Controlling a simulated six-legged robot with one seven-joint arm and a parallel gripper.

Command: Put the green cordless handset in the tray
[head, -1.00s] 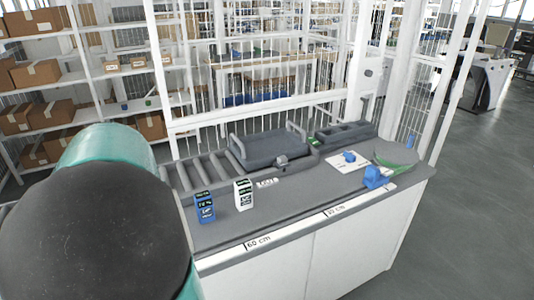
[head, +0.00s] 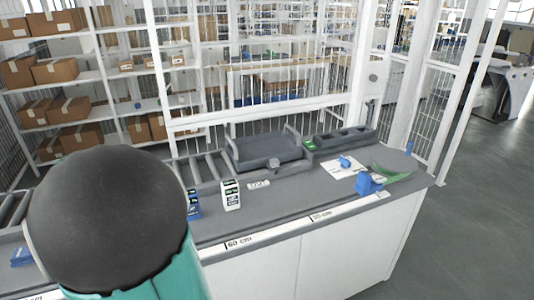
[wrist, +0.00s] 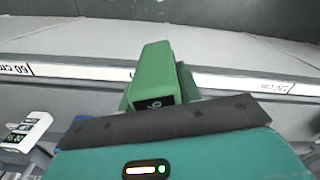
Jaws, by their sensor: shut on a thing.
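In the wrist view a green handset (wrist: 153,75) with a small dark display stands out beyond the dark edge of my gripper (wrist: 160,104). My gripper is shut on it; the fingertips are mostly hidden. In the head view my teal and black arm covers the left front, and neither gripper nor handset shows. The dark grey tray (head: 240,158), with raised handles, sits at the back of the counter by the rollers. I see nothing green in it.
A white handset (head: 230,196) and a partly hidden blue handset (head: 194,208) stand on the counter (head: 290,205). A dark slotted holder (head: 345,138) is right of the tray. The counter before the tray is mostly clear.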

